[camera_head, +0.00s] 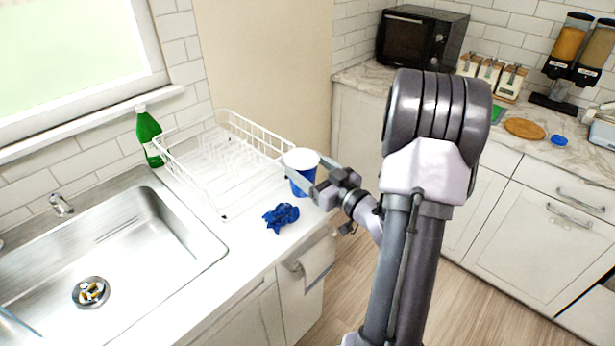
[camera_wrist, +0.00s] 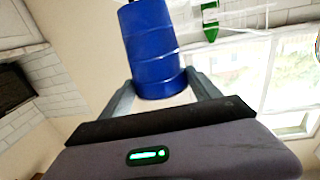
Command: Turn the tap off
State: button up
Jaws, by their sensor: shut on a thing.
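A small metal tap part (camera_head: 60,204) stands at the back rim of the steel sink (camera_head: 150,232), at the left of the head view. Another bit of metal shows at the far left picture edge; the rest of the fitting is cut off. I see no clear stream of water. My gripper (camera_head: 314,180) is well to the right of the tap, beyond the dish rack. In the wrist view the blue cup (camera_wrist: 152,50) sits between my two fingers.
A white wire dish rack (camera_head: 222,165) stands between sink and cup, with a green bottle (camera_head: 149,136) behind. A crumpled blue cloth (camera_head: 281,217) lies on the counter. A microwave (camera_head: 420,38) and dispensers (camera_head: 568,45) stand on the right counter.

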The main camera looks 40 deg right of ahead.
aim_at(314, 179)
jog(key=shift+w+d+f, duration=0.2)
jog(key=shift+w+d, duration=0.45)
jog(key=shift+w, duration=0.25)
jog(key=shift+f+b, duration=1)
jog(key=shift+f, duration=0.7)
jog(key=shift+f, duration=0.15)
jog(key=o, duration=1.3)
